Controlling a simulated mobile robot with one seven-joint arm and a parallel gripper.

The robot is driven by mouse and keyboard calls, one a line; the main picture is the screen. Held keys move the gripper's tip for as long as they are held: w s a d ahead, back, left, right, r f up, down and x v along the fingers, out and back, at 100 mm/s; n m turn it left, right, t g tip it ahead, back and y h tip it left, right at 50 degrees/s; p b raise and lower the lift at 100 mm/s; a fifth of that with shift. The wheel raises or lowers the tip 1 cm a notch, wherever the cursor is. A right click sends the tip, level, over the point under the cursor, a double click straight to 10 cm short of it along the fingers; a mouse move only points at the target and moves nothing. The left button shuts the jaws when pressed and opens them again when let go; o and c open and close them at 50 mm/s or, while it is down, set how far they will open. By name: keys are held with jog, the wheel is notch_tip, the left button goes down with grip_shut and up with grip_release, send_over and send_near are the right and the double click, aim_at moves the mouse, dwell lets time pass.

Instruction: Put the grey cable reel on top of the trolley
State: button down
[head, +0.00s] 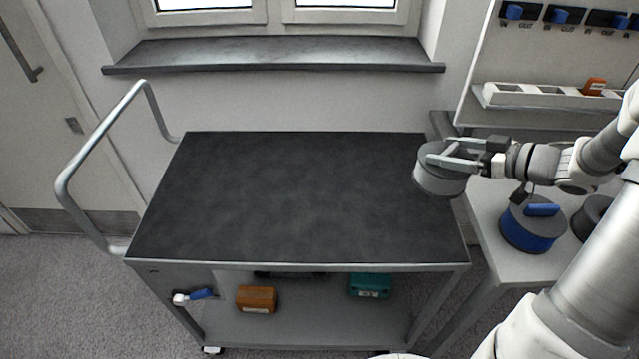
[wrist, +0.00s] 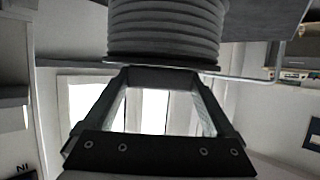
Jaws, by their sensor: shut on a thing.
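The grey cable reel (head: 440,181) is a short round drum with a dark top. My gripper (head: 447,160) is shut on it and holds it at the right edge of the trolley, by the gap to the side table. In the wrist view the ribbed side of the reel (wrist: 165,30) fills the top middle, at the ends of my gripper (wrist: 162,75). The trolley (head: 290,195) has a bare dark top and a silver handle on its left. Whether the reel overhangs the trolley's edge is hard to tell.
A blue reel (head: 532,225) and a dark reel (head: 596,218) stand on the side table (head: 490,215) at right. The trolley's lower shelf holds an orange box (head: 256,299) and a teal box (head: 370,286). A window sill (head: 270,54) runs behind the trolley.

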jog(key=shift+s+a+f+b, duration=0.15)
jog(key=shift+a+f+b, duration=1.7)
jog(key=shift+a+f, duration=1)
jog(key=shift+s+a+f+b, duration=0.1)
jog(key=shift+a+f+b, duration=1.7)
jog(key=shift+a+f, duration=1.05)
jog(key=shift+a+r, duration=0.15)
grip_release()
